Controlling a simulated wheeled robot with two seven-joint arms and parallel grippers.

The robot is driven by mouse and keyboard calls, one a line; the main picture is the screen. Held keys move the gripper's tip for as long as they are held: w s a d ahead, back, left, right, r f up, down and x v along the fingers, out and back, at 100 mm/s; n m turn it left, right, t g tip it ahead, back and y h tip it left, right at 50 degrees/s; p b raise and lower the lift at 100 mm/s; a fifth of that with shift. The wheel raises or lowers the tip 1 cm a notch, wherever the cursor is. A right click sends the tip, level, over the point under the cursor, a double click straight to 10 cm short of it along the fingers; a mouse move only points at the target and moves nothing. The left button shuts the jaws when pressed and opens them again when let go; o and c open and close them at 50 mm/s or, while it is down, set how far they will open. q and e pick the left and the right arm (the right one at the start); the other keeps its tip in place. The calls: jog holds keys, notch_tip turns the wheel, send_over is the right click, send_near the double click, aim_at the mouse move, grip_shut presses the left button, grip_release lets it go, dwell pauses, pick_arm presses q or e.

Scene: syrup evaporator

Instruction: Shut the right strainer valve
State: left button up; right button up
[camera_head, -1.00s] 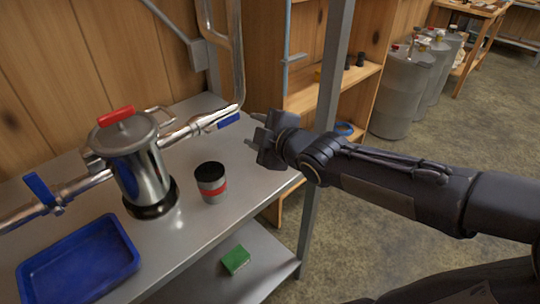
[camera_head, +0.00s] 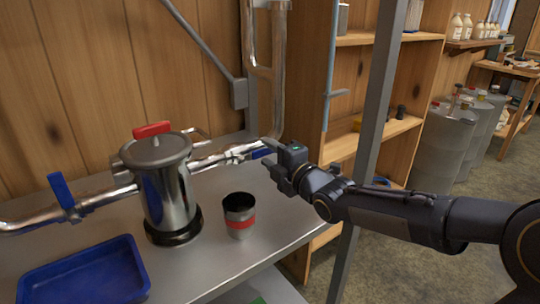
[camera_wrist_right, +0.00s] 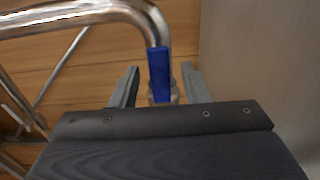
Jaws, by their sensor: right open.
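The steel strainer (camera_head: 163,195) with a red-handled lid stands on the metal bench, with a pipe on each side. The right strainer valve's blue lever (camera_head: 262,153) is on the right-hand pipe and lies roughly along it. My right gripper (camera_head: 270,156) is at this lever and partly hides it in the head view. In the right wrist view, the blue lever (camera_wrist_right: 159,70) shows between the two open fingers of my right gripper (camera_wrist_right: 160,86), with a gap on each side. My left gripper is not in view.
The left valve's blue lever (camera_head: 61,192) stands up across its pipe. A dark cup with a red band (camera_head: 240,224) and a blue tray (camera_head: 84,278) are on the bench. A grey post (camera_head: 373,130) rises beside my right arm. Grey drums (camera_head: 446,145) stand behind on the floor.

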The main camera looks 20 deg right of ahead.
jog(key=shift+w, duration=0.1)
grip_shut()
dwell(0.4)
